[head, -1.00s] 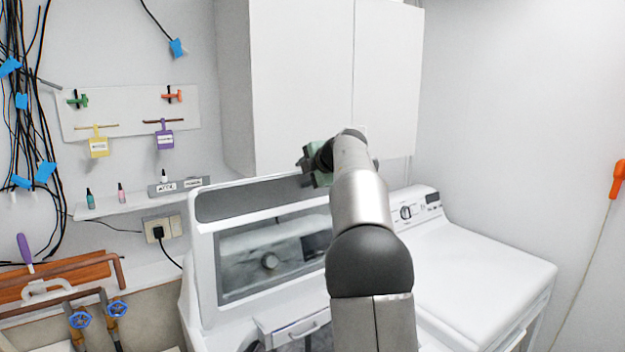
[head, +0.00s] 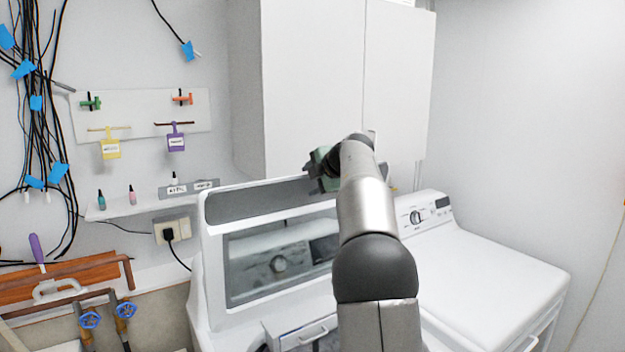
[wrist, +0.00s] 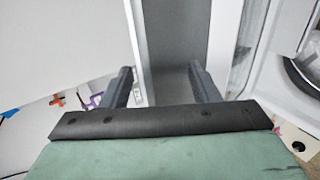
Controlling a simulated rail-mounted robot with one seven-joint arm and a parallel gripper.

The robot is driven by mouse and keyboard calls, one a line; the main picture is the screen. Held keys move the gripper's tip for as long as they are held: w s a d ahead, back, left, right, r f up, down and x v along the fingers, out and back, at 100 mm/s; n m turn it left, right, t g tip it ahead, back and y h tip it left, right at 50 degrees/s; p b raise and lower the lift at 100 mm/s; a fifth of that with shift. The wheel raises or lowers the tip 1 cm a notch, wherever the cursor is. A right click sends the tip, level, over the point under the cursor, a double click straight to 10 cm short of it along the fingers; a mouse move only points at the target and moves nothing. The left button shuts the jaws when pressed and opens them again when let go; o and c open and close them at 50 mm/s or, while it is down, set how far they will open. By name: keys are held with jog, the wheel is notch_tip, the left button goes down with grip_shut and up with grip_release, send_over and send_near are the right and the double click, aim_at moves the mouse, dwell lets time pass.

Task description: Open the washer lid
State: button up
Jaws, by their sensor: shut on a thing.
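The washer lid (head: 211,275) is a white frame with a grey strip and a dark window. It stands raised, steeply tilted, above the washer at the centre left of the head view. My gripper (head: 318,170) is at the lid's upper edge, towards its right end. In the wrist view, the lid's white edge and grey strip (wrist: 174,45) run between the two dark fingers of my gripper (wrist: 163,85). The gripper is shut on the lid. My arm hides the lid's right end and part of the washer.
A white dryer (head: 490,275) with a knob panel stands to the right. White wall cabinets (head: 313,85) hang close behind and above my gripper. A small shelf (head: 150,204) with bottles, a socket and blue-handled valves (head: 90,320) are at the left.

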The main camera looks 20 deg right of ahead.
jog(key=b+v, duration=0.2)
jog(key=v, duration=1.5)
jog(key=shift+r+b, duration=0.15)
jog(key=shift+b, duration=0.25)
jog(key=shift+s, duration=0.15)
jog(key=shift+c, duration=0.3)
